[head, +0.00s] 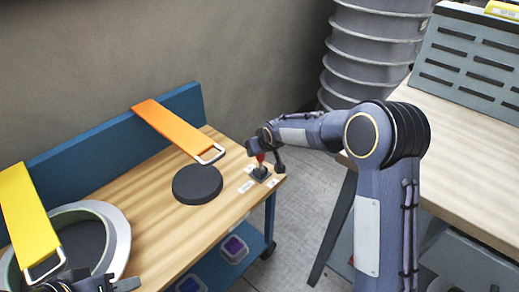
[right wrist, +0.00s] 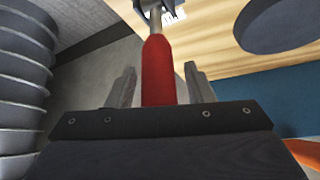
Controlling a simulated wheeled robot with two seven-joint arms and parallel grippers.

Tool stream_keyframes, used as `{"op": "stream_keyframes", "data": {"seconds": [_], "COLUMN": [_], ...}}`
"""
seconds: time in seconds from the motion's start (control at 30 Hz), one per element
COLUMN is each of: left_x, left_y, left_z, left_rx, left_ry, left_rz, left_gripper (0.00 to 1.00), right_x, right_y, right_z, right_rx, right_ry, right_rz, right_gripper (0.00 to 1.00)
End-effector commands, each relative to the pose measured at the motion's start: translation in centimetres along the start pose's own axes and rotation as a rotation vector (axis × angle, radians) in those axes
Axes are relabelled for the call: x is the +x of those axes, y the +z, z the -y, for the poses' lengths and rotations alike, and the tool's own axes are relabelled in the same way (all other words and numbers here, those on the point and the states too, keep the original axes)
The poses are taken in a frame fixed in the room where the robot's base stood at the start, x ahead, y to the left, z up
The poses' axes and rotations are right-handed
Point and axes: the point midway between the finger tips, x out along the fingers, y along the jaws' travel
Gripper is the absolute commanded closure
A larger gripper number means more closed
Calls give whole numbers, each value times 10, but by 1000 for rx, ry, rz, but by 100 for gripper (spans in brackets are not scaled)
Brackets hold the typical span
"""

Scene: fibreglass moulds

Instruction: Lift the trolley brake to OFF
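The trolley brake is a lever with a red handle (head: 261,158) on a small dark base (head: 260,174), at the right end of the trolley top (head: 225,205). My right gripper (head: 264,150) is at the handle and partly hides it in the head view. In the right wrist view, the red handle (right wrist: 160,75) stands between the two grey fingers of my right gripper (right wrist: 160,86), with a narrow gap visible on each side. The handle's metal rod runs to a bracket on the wooden top. My left gripper (head: 102,285) is cut off at the bottom edge, near the round mould.
A round mould (head: 120,235) with a pale rim, a dark disc (head: 197,184), an orange strap (head: 168,125) and a yellow strap (head: 28,218) are on the trolley. Small white labels surround the brake base.

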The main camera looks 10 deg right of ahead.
Motion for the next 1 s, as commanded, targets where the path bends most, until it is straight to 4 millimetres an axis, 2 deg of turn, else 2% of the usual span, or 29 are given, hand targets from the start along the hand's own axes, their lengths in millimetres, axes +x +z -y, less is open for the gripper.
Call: {"op": "stream_keyframes", "data": {"seconds": [0.13,0.23,0.5,0.63,0.8,1.0], "left_x": [0,-1,-4,-6,-6,-6], "left_y": [0,0,-2,-3,-3,-3], "left_z": [0,0,-2,-2,-3,-3], "left_rx": [0,0,0,0,0,0], "left_ry": [0,0,0,0,0,0], "left_rz": [0,0,0,0,0,0], "left_gripper": [64,64,64,64,64,64], "right_x": [-1,-10,-55,-71,-78,-78], "right_y": [0,-1,-1,-1,0,0], "right_z": [0,0,0,0,0,0], "right_rx": [1,1,0,0,0,0], "right_ry": [0,0,-1,0,0,0], "right_rz": [0,-2,-3,-2,0,0], "right_gripper": [52,52,52,52,52,52]}}
